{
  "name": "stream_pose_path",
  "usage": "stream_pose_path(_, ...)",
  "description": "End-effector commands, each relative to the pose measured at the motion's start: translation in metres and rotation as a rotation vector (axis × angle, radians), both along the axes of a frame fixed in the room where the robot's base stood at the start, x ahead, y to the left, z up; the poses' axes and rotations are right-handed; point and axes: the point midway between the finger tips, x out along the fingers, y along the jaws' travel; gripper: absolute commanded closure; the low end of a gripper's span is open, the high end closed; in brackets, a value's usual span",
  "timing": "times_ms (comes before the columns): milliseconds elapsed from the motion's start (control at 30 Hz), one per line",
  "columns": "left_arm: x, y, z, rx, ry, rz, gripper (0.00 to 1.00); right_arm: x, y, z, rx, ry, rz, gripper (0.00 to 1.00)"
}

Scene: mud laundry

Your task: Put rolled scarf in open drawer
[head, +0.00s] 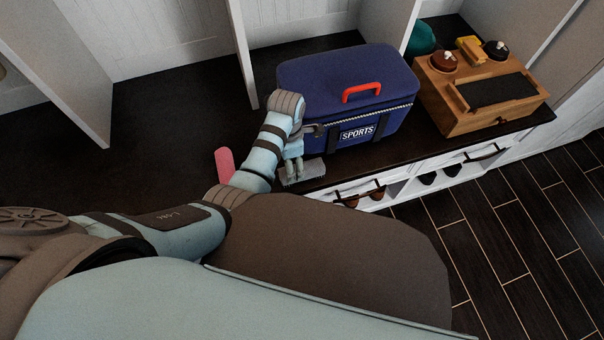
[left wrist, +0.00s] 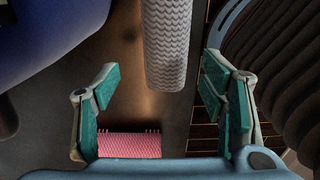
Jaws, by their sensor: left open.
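A grey knitted roll, which looks like the rolled scarf (head: 304,173), lies on the dark bench top near its front edge, in front of the blue bag. In the left wrist view the scarf (left wrist: 166,45) runs down from the top edge, and its near end lies ahead of the gap between my fingers. My left gripper (head: 293,167) is at the scarf in the head view; in the wrist view my left gripper (left wrist: 163,102) is open with nothing between its fingers. White drawer fronts (head: 450,160) with dark handles show under the bench; I cannot tell which is open. My right gripper is not in view.
A blue sports bag (head: 345,95) with a red handle stands just behind my left gripper. A wooden box (head: 475,95) with brushes stands further right. A pink item (head: 224,164) lies left of my forearm. Shoes sit below the bench. The bench's left part is clear.

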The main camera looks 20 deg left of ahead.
Motion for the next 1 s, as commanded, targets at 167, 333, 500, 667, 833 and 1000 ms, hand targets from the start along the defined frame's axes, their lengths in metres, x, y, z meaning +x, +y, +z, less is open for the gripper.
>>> stream_pose_path(167,-0.008,-0.001,-0.032,0.001,0.002,0.0,0.35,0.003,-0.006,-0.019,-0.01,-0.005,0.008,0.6)
stream_pose_path(333,-0.008,0.0,-0.053,0.002,-0.001,0.0,0.35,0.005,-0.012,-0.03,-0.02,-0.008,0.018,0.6)
stream_pose_path(500,-0.008,0.0,-0.05,0.001,-0.002,0.0,0.37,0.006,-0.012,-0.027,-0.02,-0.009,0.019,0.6)
stream_pose_path(667,-0.008,0.0,-0.05,0.002,-0.001,0.0,0.62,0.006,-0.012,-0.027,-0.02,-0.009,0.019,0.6)
stream_pose_path(833,-0.008,0.0,-0.05,0.002,-0.001,0.0,0.89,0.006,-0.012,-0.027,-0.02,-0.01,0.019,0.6)
stream_pose_path(1000,-0.008,0.0,-0.049,0.002,-0.001,0.0,0.94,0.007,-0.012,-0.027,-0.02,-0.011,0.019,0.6)
